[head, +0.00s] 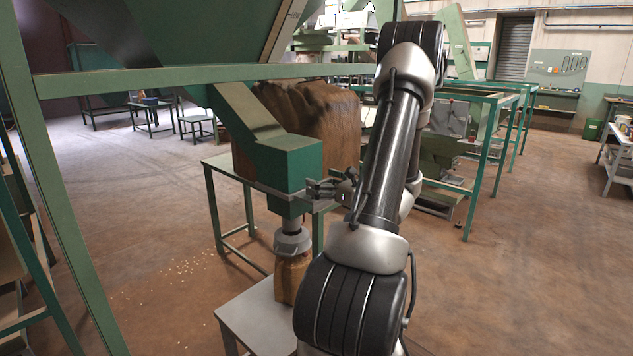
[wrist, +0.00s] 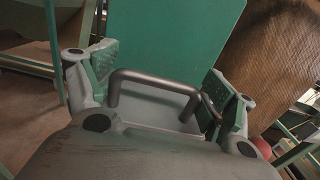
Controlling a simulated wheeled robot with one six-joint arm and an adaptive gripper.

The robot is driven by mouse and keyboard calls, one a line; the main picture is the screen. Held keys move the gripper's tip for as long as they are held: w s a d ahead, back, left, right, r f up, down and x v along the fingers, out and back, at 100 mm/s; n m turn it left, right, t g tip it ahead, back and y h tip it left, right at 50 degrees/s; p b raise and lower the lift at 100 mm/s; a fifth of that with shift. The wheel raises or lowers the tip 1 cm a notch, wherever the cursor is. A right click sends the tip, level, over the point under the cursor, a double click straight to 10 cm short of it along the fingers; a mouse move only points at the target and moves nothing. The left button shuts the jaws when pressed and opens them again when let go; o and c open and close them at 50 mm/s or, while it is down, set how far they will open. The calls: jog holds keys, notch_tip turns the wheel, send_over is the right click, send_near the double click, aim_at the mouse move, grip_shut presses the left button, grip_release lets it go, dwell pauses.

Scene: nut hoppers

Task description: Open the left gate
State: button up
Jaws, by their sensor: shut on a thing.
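The left gate's grey plate (wrist: 155,104) sits at the face of the green chute box (head: 291,166), with a dark bar handle (wrist: 150,79) on it. In the wrist view the green box face (wrist: 165,45) stands behind the handle. My gripper (head: 322,188) is at the right side of the box. How far the plate is slid in the box is hard to tell.
Below the box, a grey spout (head: 292,242) meets a brown sack (head: 290,280) over a grey stand (head: 255,318). A large brown sack (head: 325,120) stands behind the chute. A green frame post (head: 60,200) rises at left. Small pieces (head: 185,275) lie scattered on the floor.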

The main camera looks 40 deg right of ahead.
jog(key=s, duration=0.8)
jog(key=shift+d, duration=0.45)
jog(key=o, duration=1.2)
jog(key=shift+c, duration=0.2)
jog(key=s, duration=1.2)
jog(key=shift+d, duration=0.45)
